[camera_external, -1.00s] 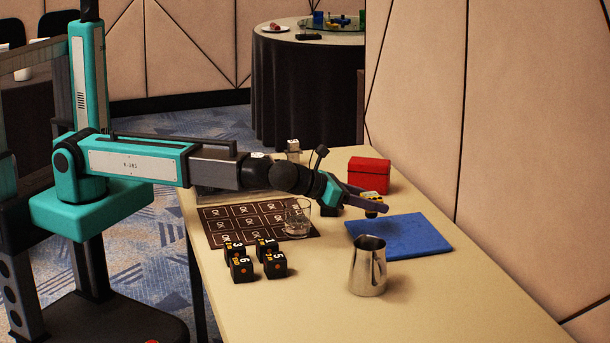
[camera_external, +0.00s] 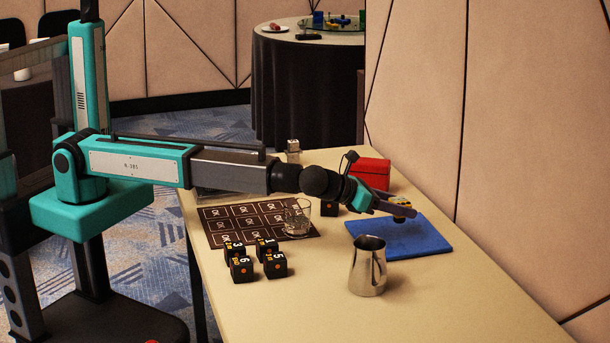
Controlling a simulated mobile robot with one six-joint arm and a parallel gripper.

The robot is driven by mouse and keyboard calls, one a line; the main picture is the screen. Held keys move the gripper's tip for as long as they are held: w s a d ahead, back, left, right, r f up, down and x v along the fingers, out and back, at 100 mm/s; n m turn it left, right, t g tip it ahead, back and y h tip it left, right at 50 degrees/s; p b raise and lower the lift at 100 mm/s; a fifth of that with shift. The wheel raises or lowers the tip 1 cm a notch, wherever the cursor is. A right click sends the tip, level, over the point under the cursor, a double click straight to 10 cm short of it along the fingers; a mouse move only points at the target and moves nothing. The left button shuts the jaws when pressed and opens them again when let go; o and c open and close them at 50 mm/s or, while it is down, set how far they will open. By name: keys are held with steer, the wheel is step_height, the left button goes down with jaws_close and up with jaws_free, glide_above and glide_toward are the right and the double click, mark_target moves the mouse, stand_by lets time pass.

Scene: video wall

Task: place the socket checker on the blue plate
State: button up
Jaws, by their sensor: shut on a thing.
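The blue plate (camera_external: 425,243) is a flat blue square on the right side of the table. My gripper (camera_external: 402,209) is above its far part, shut on the socket checker (camera_external: 402,202). The socket checker is small, with yellow and dark parts showing. One finger hides part of it. It looks held above the plate, but the exact height is hard to tell.
A metal pitcher (camera_external: 368,268) stands just in front of the plate. A red box (camera_external: 372,172) sits behind it. A glass (camera_external: 298,219) stands on the dark patterned mat (camera_external: 222,229). Several numbered black cubes (camera_external: 239,271) are at the front left. The table's right front is clear.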

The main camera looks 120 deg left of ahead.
mark_target(398, 218)
steer(key=shift+f, duration=1.75)
steer(key=shift+f, duration=0.15)
steer(key=o, duration=1.1)
steer(key=shift+r, duration=0.2)
steer(key=shift+v, duration=6.05)
